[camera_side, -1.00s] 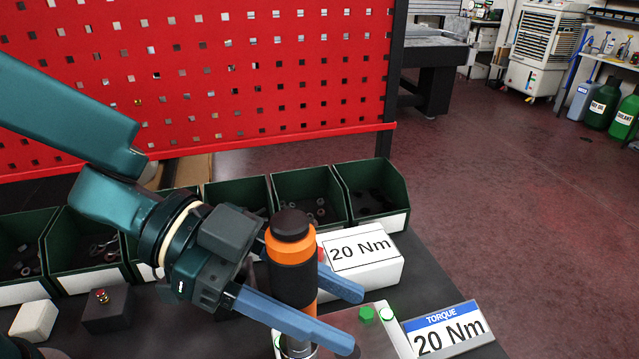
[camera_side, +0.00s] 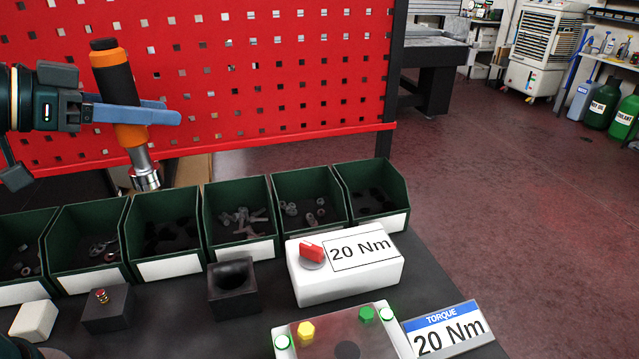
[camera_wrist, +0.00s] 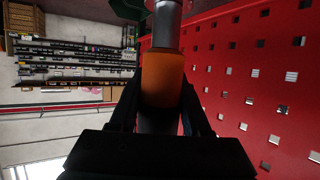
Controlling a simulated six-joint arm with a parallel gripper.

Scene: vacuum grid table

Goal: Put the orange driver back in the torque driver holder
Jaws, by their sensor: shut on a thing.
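The orange driver (camera_side: 130,134) has a black grip and cap and a metal tip. My gripper (camera_side: 160,114) is shut on its grip, high at the left in the side view, in front of the red panel. The driver leans slightly, tip down and to the right. In the wrist view the orange driver (camera_wrist: 162,80) lies between the two fingers of my gripper (camera_wrist: 160,108). A black block with a round opening (camera_side: 233,284), which looks like the torque driver holder, stands empty on the table, below and to the right of the driver.
Green bins (camera_side: 165,243) with small parts line the table's back. A white box with a red knob (camera_side: 345,278) is right of the black block. A fixture plate (camera_side: 340,335) with coloured bolts, a torque sign (camera_side: 445,325) and an emergency-button box (camera_side: 107,308) stand nearby.

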